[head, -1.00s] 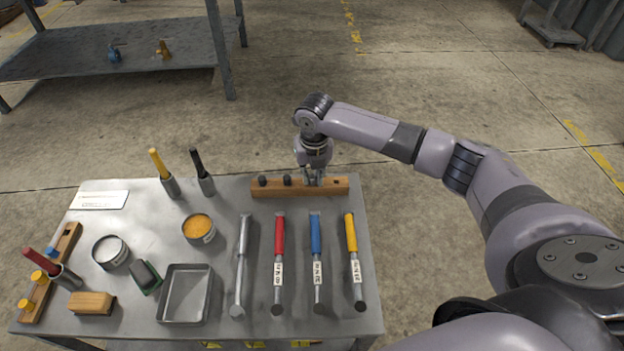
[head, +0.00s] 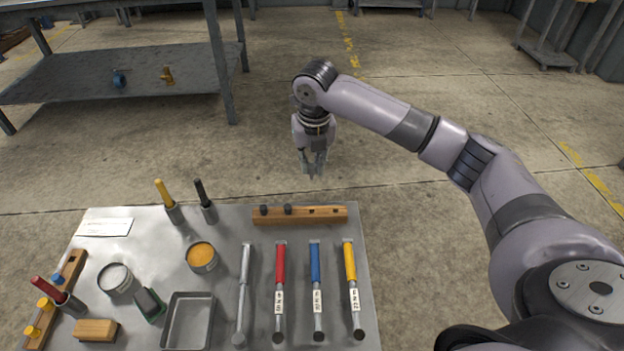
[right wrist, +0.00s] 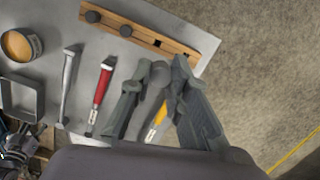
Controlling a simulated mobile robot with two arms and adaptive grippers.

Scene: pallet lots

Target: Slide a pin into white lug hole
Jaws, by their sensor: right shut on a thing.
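My right gripper (head: 313,172) is beyond the far edge of the workbench, above the floor in the head view, pointing down. In the right wrist view its fingers (right wrist: 158,105) are shut on a dark grey pin (right wrist: 150,92). The wooden pin rack (head: 265,215) lies along the bench's far edge. It bears two dark pins (head: 288,209) at its left and has empty dark holes at its right. A blue lug (head: 119,78) and a yellow-orange lug (head: 167,75) stand on a distant shelf. I cannot make out a white lug.
The bench (head: 150,240) carries a row of wrenches with red (head: 281,265), blue and yellow handles, a tray (head: 188,320), two tins, brushes and a wooden block (head: 96,330). The dark shelf table (head: 130,75) stands far left. Open concrete floor lies between.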

